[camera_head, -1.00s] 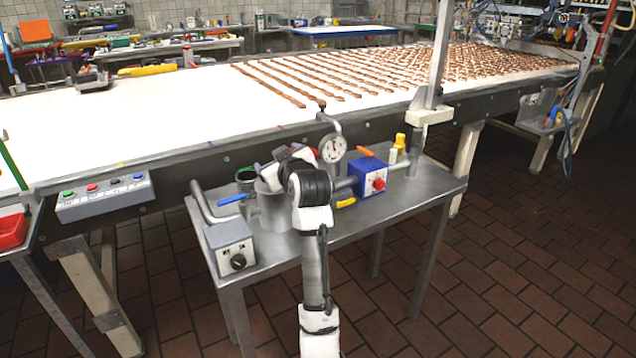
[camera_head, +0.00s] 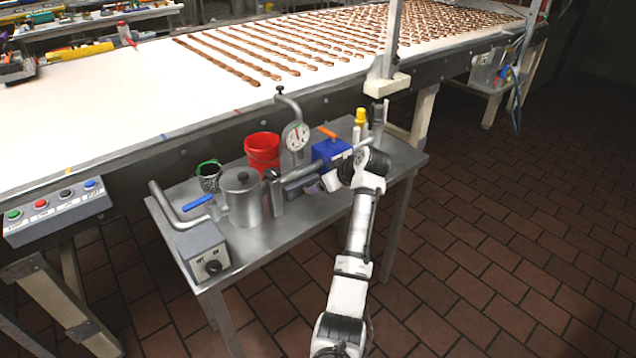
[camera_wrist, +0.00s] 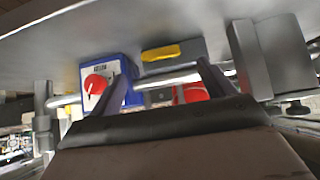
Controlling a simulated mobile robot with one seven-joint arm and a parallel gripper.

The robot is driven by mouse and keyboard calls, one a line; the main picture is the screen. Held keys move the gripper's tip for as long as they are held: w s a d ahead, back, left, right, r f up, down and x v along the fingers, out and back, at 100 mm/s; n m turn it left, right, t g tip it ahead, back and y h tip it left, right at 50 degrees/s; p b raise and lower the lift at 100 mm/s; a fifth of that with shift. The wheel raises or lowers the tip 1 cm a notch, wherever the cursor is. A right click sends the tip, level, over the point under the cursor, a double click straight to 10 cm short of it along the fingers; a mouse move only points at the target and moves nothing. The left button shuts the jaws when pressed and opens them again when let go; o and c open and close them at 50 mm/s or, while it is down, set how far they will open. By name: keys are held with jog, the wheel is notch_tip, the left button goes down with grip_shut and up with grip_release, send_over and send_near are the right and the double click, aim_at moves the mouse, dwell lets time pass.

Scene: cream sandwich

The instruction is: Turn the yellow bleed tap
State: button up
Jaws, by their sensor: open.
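The yellow bleed tap (camera_wrist: 161,52) is a short yellow lever beside the pipe in the wrist view, next to the blue box (camera_wrist: 104,86) with a red knob. In the head view my arm hides the tap. My gripper (camera_wrist: 160,68) is open and empty, its two dark fingers pointing at the pipe. The tap appears between and just beyond the fingertips; I cannot tell the gap in depth. In the head view the blue box (camera_head: 331,152) stands behind my wrist, and my fingers are largely hidden.
The metal table (camera_head: 285,232) also holds a lidded metal pot (camera_head: 241,199), a red bucket (camera_head: 262,150), a dial gauge (camera_head: 296,136), a grey switch box (camera_head: 203,254) and a yellow-topped item (camera_head: 361,117). The conveyor (camera_head: 150,110) runs behind. The tiled floor at right is clear.

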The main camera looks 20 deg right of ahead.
jog(key=p+x, duration=0.1)
jog(key=x, duration=0.4)
jog(key=shift+w+a+f, duration=0.1)
jog(key=shift+w+f, duration=0.05)
jog(key=shift+w, duration=0.1)
jog(key=c, duration=1)
